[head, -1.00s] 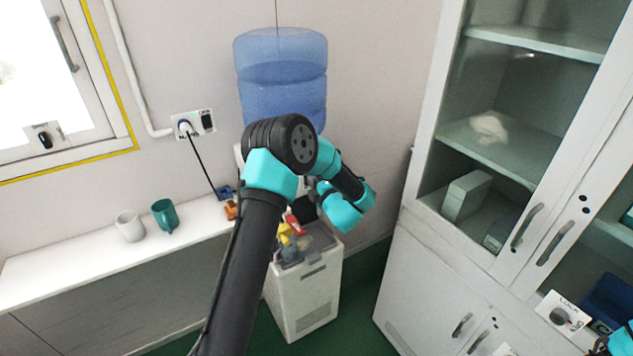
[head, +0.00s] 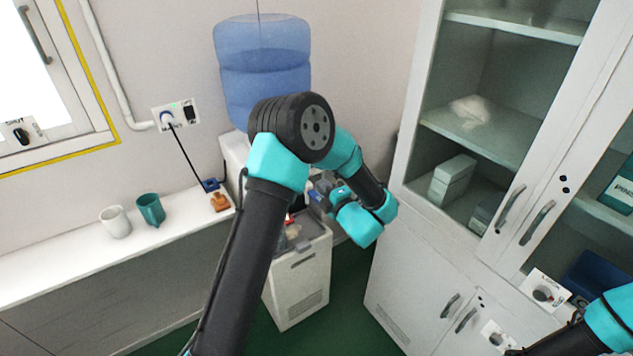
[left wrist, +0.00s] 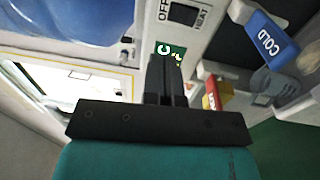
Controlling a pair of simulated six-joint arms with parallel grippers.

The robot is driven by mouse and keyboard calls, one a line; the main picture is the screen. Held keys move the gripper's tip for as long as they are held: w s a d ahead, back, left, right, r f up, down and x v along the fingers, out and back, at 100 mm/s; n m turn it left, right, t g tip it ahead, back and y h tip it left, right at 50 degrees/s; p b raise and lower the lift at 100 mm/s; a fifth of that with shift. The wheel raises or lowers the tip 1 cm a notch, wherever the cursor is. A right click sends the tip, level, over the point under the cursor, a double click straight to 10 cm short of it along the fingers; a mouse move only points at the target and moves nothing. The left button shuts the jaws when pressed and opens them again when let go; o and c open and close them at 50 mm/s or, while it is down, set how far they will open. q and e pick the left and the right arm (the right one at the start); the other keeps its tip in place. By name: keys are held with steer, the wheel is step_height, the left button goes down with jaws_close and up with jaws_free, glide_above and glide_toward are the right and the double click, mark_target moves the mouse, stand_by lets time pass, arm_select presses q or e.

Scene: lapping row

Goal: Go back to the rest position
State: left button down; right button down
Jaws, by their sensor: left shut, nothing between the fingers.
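My left gripper (left wrist: 165,62) is shut and empty in the left wrist view, its two black fingers together in front of the water dispenser's front panel (left wrist: 150,25). In the head view my left arm reaches up across the middle, and its wrist bends down beside the dispenser (head: 300,275). The arm hides part of the dispenser. The blue COLD lever (left wrist: 265,38) is right of the fingers in the wrist view, and a red lever (left wrist: 212,93) is nearer to them. My right arm enters at the lower right of the head view; its gripper is out of frame.
A white mug (head: 115,222) and a teal mug (head: 151,210) stand on the white counter (head: 60,262) at the left. A blue water bottle (head: 262,65) sits on the dispenser. A glass-door cabinet (head: 430,220) stands at the right. Green floor shows between cabinet and dispenser.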

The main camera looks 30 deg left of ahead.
arm_select(q)
steer(key=shift+s+d, duration=0.15)
steer(key=shift+d, duration=0.05)
stand_by(0.4)
steer(key=s+d+f+m+t+h, duration=0.1)
steer(key=s+d+f+m+h, duration=0.1)
steer(key=f+m+h, duration=0.65)
steer(key=s+d+f+m+h, duration=0.1)
steer(key=s+f+m+h, duration=0.3)
steer(key=f+m, duration=0.65)
steer(key=s+d+f+m+g+h, duration=0.3)
steer(key=s+f+m+g+h, duration=0.1)
steer(key=s, duration=0.6)
steer(key=s+d+f+m+g+h, duration=0.3)
steer(key=s+f+m+g+h, duration=0.1)
steer(key=s, duration=0.6)
step_height(320, 180, down, 2)
steer(key=shift+f+m+g, duration=0.25)
steer(key=shift+m+g, duration=0.45)
